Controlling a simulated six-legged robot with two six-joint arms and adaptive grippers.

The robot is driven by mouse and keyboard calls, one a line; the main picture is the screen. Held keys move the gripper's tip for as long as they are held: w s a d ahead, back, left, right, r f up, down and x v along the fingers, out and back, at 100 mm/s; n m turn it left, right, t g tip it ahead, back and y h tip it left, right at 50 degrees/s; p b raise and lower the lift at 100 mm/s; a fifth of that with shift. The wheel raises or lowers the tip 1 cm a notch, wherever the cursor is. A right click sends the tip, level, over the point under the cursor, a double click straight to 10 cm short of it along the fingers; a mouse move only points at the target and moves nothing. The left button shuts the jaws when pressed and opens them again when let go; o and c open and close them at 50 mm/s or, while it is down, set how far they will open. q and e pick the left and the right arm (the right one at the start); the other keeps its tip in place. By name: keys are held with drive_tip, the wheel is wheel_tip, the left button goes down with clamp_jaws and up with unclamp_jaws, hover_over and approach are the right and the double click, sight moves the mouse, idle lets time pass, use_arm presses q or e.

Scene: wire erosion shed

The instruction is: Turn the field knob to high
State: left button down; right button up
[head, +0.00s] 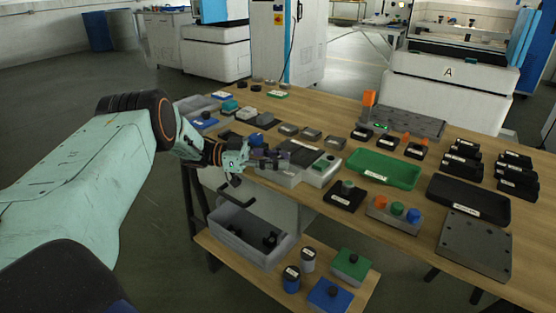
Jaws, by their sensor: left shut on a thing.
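My left gripper (264,160) reaches in from the left to the near left side of a grey box with a dark top (295,153). Its jaws are shut on a small part at that side, which looks like the field knob. The jaws cover the knob, so its pointer and any marks around it cannot be read. A white label shows on the front of the box. My right gripper is out of view.
Several small dark blocks lie behind. A lower shelf (217,250) holds a grey bin (240,243), jars and coloured blocks. A black tray (468,201) is at right.

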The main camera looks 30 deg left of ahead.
use_arm(q)
drive_tip(key=c, duration=1)
unclamp_jaws()
drive_tip(key=shift+v, duration=6)
drive_tip(key=shift+r, duration=0.1)
